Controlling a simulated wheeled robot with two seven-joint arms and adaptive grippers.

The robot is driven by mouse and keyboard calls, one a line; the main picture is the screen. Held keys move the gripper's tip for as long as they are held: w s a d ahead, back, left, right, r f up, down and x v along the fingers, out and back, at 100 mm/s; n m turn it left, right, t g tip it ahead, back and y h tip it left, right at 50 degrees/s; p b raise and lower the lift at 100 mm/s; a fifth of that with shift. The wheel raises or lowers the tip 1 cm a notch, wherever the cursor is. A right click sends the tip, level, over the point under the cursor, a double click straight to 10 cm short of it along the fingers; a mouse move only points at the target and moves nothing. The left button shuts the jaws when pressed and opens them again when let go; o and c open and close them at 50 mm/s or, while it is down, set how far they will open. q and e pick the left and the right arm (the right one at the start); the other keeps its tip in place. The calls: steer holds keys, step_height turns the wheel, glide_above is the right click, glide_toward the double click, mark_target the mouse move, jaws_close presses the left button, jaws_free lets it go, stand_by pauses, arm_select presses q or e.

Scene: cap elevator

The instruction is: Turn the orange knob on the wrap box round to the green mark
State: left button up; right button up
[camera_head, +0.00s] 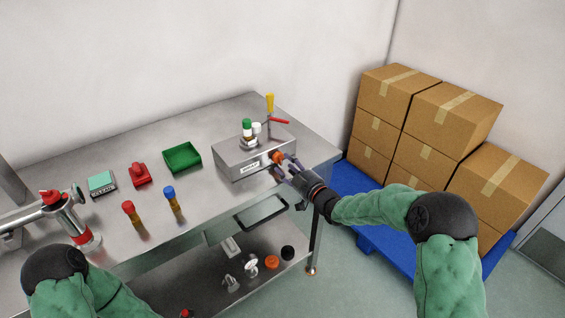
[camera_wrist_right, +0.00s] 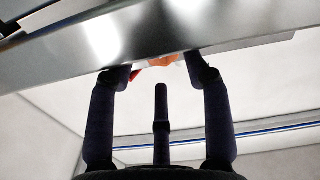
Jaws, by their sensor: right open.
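The wrap box (camera_head: 231,166) is a grey metal box at the right end of the steel table, with a label on its front. The orange knob (camera_head: 277,156) is on its front, near the right end. My right gripper (camera_head: 283,164) is open, its fingers reaching up to the knob. In the right wrist view, a bit of the orange knob (camera_wrist_right: 163,60) shows between the fingertips (camera_wrist_right: 159,76), partly hidden by a grey metal edge. Contact cannot be told. I cannot make out the green mark. My left gripper is out of view.
A yellow-handled lever (camera_head: 270,102), a red handle (camera_head: 279,121) and green-and-white caps (camera_head: 247,128) stand on or behind the box. A green tray (camera_head: 182,157) is to its left. Cartons (camera_head: 431,114) on a blue pallet (camera_head: 365,243) stand right of the table.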

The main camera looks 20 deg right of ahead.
steer(key=v, duration=0.8)
steer(key=shift+s, duration=0.15)
steer(key=s+a+f+m+g+h+p, duration=0.1)
steer(key=s+a+f+m+g, duration=0.15)
steer(key=f, duration=0.55)
steer(key=s+a+f+m+g+h+p, duration=0.1)
steer(key=s+a+f+m+g, duration=0.2)
steer(key=f, duration=0.4)
steer(key=s+a+f+m+g+p, duration=0.1)
steer(key=s+a+f+g, duration=0.2)
steer(key=f, duration=0.5)
steer(key=s+a+f+m+g, duration=0.1)
steer(key=s+a+f+g, duration=0.1)
steer(key=s, duration=0.5)
steer(key=s+a+f+m+g+p, duration=0.1)
steer(key=s+a+f+g, duration=0.1)
steer(key=s, duration=0.6)
steer(key=s+a+f+m+g+p, duration=0.1)
steer(key=s+a+f+g, duration=0.1)
steer(key=s+f+g, duration=0.2)
steer(key=s+f, duration=0.1)
steer(key=s, duration=0.2)
steer(key=shift+s+f, duration=0.2)
steer(key=shift+m, duration=0.25)
